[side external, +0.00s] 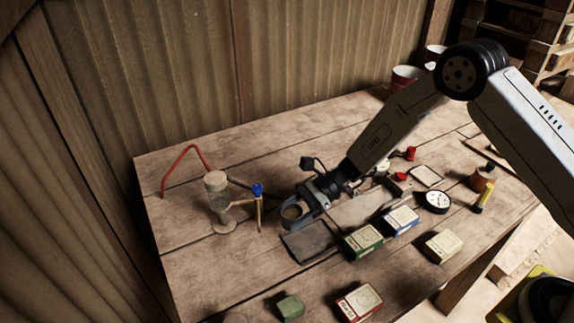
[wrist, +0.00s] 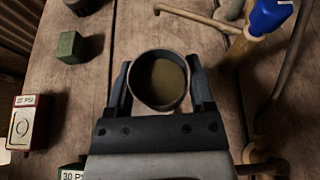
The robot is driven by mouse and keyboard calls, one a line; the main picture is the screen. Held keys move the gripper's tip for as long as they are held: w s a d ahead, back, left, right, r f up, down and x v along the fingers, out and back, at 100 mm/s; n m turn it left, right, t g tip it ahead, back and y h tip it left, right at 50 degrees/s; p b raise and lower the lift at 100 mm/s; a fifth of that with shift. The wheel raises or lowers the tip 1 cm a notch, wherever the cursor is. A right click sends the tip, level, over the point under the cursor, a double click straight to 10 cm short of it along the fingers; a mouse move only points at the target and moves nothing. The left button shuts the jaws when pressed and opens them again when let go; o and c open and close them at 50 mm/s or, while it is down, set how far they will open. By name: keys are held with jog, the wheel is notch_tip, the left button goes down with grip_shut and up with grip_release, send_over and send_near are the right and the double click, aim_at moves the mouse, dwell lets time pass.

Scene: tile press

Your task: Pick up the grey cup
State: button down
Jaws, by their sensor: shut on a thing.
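The grey cup (wrist: 158,80) is between the two fingers of my gripper (wrist: 160,88) in the wrist view, its round rim facing the camera and a dull olive-brown inside showing. In the side view the cup (side external: 291,213) is at the end of my gripper (side external: 298,210), low over the wooden table. The fingers are shut on the cup, one on each side. I cannot tell whether its base touches the table.
A press-like stand with a blue knob (side external: 257,189) is just left of the cup. A dark flat slab (side external: 310,241) lies in front. Green (side external: 362,241), blue (side external: 401,220) and red-labelled (side external: 359,302) boxes and a green block (side external: 290,308) are nearby. The left front tabletop is clear.

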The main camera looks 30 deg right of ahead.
notch_tip(320, 180, up, 10)
dwell(0.5)
jog(key=shift+s, duration=0.1)
dwell(0.4)
jog(key=s+d, duration=0.4)
jog(key=s, duration=0.4)
jog(key=s+d+f, duration=0.1)
jog(key=s+d, duration=0.3)
jog(key=s, duration=0.4)
jog(key=shift+s+f, duration=0.15)
jog(key=w+a+f, duration=0.1)
jog(key=w+f, duration=0.1)
jog(key=w, duration=0.2)
jog(key=w+a+f, duration=0.1)
jog(key=w+f, duration=0.2)
jog(key=w, duration=0.1)
jog(key=w+a+f, duration=0.1)
jog(key=w+f, duration=0.2)
jog(key=w, duration=0.1)
jog(key=shift+a+f, duration=0.1)
jog(key=shift+a, duration=0.3)
jog(key=shift+w+a+f, duration=0.15)
jog(key=shift+w+f, duration=0.3)
jog(key=shift+f, duration=0.15)
